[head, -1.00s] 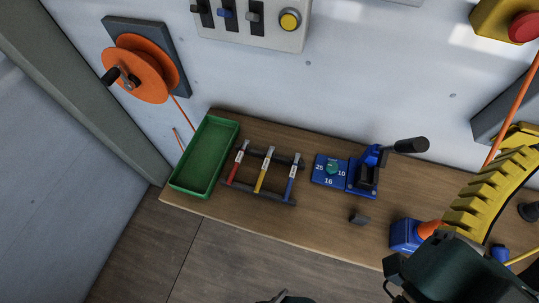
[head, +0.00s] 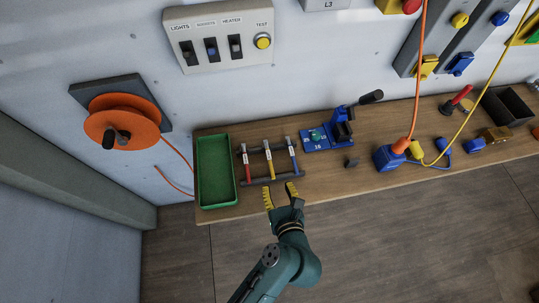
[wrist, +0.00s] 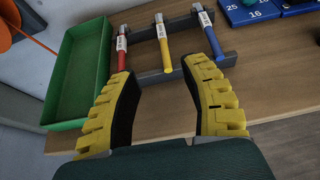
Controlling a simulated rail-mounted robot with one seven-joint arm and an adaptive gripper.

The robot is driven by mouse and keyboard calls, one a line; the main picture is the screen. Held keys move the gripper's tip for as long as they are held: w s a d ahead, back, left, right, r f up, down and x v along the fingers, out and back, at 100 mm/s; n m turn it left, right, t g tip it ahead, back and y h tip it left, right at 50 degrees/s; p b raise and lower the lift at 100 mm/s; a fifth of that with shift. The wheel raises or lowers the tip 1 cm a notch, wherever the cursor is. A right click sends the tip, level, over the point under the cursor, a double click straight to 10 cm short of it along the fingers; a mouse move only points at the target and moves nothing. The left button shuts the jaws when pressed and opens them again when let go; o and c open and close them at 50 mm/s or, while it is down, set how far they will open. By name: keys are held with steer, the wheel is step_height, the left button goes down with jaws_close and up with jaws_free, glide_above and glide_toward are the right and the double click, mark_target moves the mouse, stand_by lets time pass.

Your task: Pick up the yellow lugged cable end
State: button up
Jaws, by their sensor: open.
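The yellow lugged cable end (head: 268,160) lies between a red cable end (head: 246,165) and a blue one (head: 292,158) on a dark rack (head: 269,180). Each has a metal lug and a white tag at its far end. The yellow one also shows in the wrist view (wrist: 164,46), beyond and between my fingers. My gripper (head: 280,192) is open and empty at the bench's front edge, just in front of the rack. In the wrist view its two yellow ribbed fingers (wrist: 160,100) stand apart, with bare wood between them.
A green tray (head: 216,172) sits left of the rack. A blue crimping tool with a numbered block (head: 315,138) stands to its right, with a small dark block (head: 351,162) nearby. An orange reel (head: 122,120) hangs on the wall at left.

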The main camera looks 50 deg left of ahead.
steer(key=b, duration=0.2)
glide_toward(269, 158)
steer(key=x, duration=0.3)
steer(key=shift+w+a, duration=0.1)
steer(key=shift+a, duration=0.2)
steer(key=b+x, duration=0.1)
steer(key=x, duration=0.4)
steer(key=shift+w+a+f, duration=0.1)
steer(key=shift+w+f, duration=0.1)
steer(key=shift+f, duration=0.05)
steer(key=shift+c, duration=0.4)
jaws_close()
